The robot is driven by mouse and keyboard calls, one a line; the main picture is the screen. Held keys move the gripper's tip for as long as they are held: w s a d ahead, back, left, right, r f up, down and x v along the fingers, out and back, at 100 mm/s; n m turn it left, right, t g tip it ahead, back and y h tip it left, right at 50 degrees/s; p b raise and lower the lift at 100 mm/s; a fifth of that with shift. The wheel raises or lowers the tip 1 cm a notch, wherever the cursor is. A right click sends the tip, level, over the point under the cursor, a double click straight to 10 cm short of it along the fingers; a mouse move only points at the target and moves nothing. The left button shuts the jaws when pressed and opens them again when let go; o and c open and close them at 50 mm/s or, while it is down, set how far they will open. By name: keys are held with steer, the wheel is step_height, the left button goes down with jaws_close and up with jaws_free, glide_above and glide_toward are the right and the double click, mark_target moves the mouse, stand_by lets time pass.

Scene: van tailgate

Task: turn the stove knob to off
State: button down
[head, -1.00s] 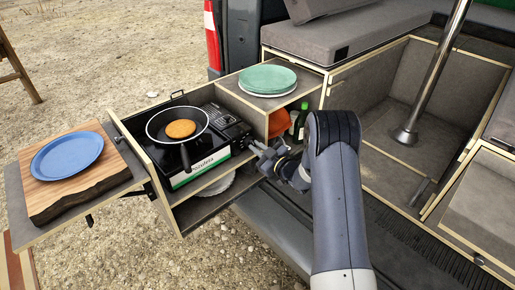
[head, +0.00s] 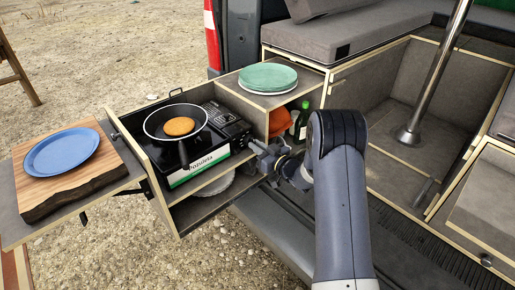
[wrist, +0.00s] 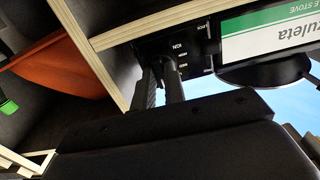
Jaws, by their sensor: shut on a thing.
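The camping stove (head: 197,165) sits in the pulled-out drawer. It is black with a white and green label on its front. A dark pan (head: 165,131) with a golden-brown pancake (head: 180,126) stands on it. My gripper (head: 258,149) is at the right end of the stove's front. In the wrist view my two fingers (wrist: 163,80) reach the dark control panel (wrist: 178,48), which has small white markings. The fingers are shut on the stove knob, which they and the dim light mostly hide. I cannot read the knob's angle.
The drawer's wooden edge (wrist: 150,24) runs close beside my fingers. Green plates (head: 268,77) stand on the cabinet top. A green bottle (head: 301,121) and an orange item (head: 280,121) are in the cubby at right. A blue plate (head: 61,152) lies on a wooden board (head: 75,181) at left.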

steer(key=c, duration=1.5)
jaws_free()
steer(key=shift+o, duration=0.2)
steer(key=b+v, duration=0.1)
steer(key=v, duration=1)
steer(key=shift+w+a, duration=0.1)
steer(key=shift+w, duration=0.05)
